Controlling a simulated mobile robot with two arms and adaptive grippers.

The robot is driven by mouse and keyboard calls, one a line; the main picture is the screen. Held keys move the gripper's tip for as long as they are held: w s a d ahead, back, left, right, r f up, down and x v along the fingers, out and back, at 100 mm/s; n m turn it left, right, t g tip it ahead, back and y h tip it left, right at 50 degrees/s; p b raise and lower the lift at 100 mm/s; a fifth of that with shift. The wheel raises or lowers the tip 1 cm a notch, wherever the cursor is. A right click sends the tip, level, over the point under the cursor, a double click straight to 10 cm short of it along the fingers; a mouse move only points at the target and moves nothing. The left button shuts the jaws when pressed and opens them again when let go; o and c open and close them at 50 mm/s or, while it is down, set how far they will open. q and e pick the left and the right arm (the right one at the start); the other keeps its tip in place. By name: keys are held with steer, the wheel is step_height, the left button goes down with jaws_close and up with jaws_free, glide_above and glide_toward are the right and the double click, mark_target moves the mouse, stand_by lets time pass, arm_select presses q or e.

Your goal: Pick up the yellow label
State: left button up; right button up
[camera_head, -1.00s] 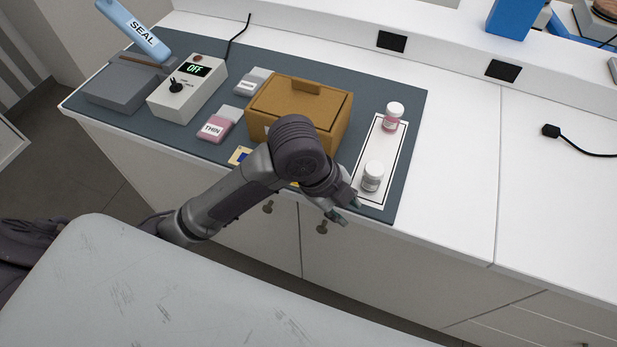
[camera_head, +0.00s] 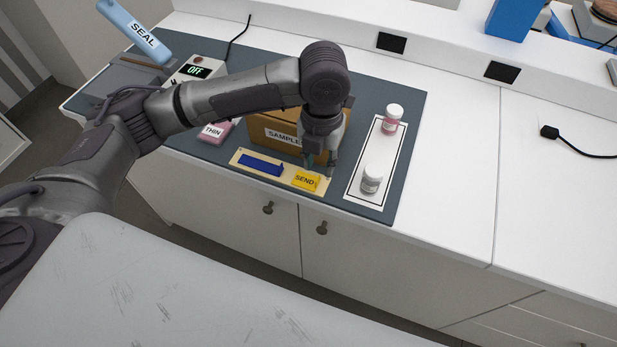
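The yellow label (camera_head: 307,181), marked SEND, lies at the right end of a cream strip (camera_head: 237,157) near the bench's front edge. A blue piece (camera_head: 261,165) lies left of it on the same strip. My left gripper (camera_head: 319,166) points down just behind and above the yellow label, in front of the brown box. Its fingertips look spread apart with nothing between them. It does not appear to touch the label. My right gripper is not in view.
The brown SAMPLE box (camera_head: 275,133) stands behind the strip, partly hidden by my arm. Two white-lidded jars, one pink (camera_head: 391,118) and one grey-white (camera_head: 371,179), stand on a white mat (camera_head: 362,154) to the right. A pink THIN block (camera_head: 213,132) is left.

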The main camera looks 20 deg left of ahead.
mark_target(318, 179)
arm_select(q)
steer(key=shift+f, duration=0.75)
steer(key=f, duration=0.1)
steer(key=f+p, duration=0.1)
steer(key=f, duration=0.2)
steer(key=shift+w+a+p, duration=0.25)
steer(key=shift+w+p, duration=0.05)
steer(key=shift+w, duration=0.05)
steer(key=shift+f, duration=0.65)
jaws_close()
